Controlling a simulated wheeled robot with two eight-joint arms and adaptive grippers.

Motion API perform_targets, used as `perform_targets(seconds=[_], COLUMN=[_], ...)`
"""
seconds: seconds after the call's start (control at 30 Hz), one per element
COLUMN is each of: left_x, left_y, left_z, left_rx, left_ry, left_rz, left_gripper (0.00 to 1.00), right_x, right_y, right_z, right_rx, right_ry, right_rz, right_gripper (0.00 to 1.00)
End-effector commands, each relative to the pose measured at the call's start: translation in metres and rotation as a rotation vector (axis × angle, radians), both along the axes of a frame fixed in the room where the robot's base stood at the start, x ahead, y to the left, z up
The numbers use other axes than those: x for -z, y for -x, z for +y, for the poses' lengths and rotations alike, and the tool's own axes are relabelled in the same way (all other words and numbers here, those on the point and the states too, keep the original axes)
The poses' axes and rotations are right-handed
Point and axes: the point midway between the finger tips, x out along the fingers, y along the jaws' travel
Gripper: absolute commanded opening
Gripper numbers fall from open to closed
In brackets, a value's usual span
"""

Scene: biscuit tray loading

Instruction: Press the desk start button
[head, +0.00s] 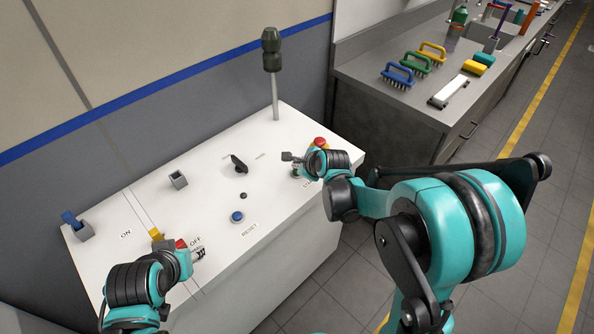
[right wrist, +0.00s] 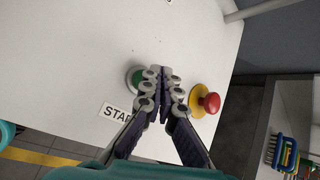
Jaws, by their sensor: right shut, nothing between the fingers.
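The green start button (right wrist: 133,77) shows in the right wrist view, with a grey ring around it. A label (right wrist: 115,112) reading "STA" lies beside it, the rest hidden by my fingers. My right gripper (right wrist: 160,73) is shut and empty. Its fingertips overlap the button's right edge in this view; I cannot tell whether they touch it. In the head view my right gripper (head: 289,157) is over the right end of the white desk (head: 215,155), and the green button is mostly hidden there. My left gripper (head: 195,252) is by the OFF label; its fingers are too unclear to judge.
A red mushroom button on a yellow base (right wrist: 208,101) stands close to the right gripper. A blue RESET button (head: 237,216), a black knob (head: 238,164) and a tall dark-headed post (head: 272,60) are on the desk. A grey counter (head: 400,95) holds brushes.

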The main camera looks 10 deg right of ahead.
Motion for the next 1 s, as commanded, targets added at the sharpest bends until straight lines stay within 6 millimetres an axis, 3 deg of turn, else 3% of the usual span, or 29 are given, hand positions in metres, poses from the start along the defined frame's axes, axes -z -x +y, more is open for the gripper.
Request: perform_targets(seconds=[1.0], left_x=[0.011], left_y=[0.000], left_z=[0.000], left_rx=[0.000], left_ry=[0.000], left_rz=[0.000], left_gripper=[0.40], right_x=[0.012], right_y=[0.000], right_z=[0.000], right_rx=[0.000], right_ry=[0.000], right_rz=[0.000], right_gripper=[0.00])
